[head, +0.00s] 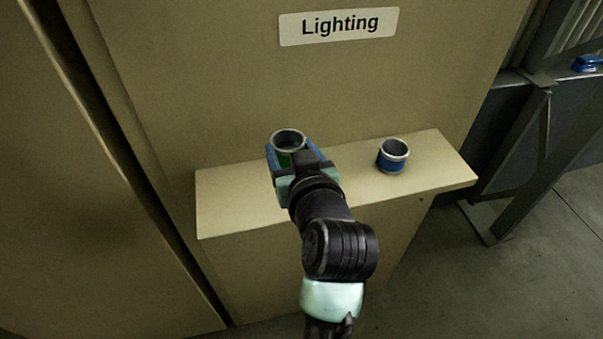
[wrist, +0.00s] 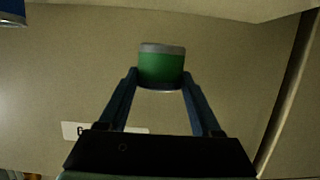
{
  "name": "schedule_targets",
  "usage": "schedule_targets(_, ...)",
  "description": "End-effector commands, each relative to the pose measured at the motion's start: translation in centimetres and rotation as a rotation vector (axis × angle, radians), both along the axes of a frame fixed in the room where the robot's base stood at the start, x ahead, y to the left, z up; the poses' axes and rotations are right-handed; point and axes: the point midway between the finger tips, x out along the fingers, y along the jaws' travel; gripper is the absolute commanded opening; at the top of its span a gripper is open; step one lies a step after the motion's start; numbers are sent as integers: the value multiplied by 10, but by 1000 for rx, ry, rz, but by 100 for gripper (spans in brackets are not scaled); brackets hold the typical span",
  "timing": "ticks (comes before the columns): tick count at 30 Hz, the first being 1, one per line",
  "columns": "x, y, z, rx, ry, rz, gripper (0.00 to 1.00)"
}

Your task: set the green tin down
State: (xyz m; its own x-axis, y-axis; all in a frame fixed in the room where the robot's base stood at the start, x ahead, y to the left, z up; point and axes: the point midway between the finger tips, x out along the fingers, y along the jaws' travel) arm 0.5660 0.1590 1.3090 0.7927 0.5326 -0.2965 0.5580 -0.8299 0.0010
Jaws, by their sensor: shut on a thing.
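The green tin (wrist: 161,66) has a grey metal rim and is held between the two fingers of my gripper (wrist: 160,77). In the head view the open-topped green tin (head: 288,139) shows at the left part of the shelf (head: 430,160), mostly hidden below its rim by my gripper (head: 291,156). My gripper is shut on its sides. I cannot tell whether the tin's base touches the shelf or hangs a little above it.
A blue tin (head: 392,157) stands upright on the shelf to the right, and its edge shows in the wrist view (wrist: 12,12). Bare shelf lies between the tins. A panel with a "Lighting" sign (head: 338,26) rises behind. A metal frame (head: 522,150) stands at the right.

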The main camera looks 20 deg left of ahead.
Motion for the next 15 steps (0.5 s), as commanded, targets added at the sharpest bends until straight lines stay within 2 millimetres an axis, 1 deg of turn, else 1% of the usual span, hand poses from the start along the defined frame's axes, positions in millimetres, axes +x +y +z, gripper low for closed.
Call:
schedule_targets(1,-1,0,-8,1,6,0,2)
schedule_targets(3,0,0,-17,1,3,-1,2)
schedule_targets(7,0,1,-28,2,2,1,2)
schedule_targets(12,0,1,-53,1,4,1,2)
schedule_targets(15,0,0,-61,2,1,0,2)
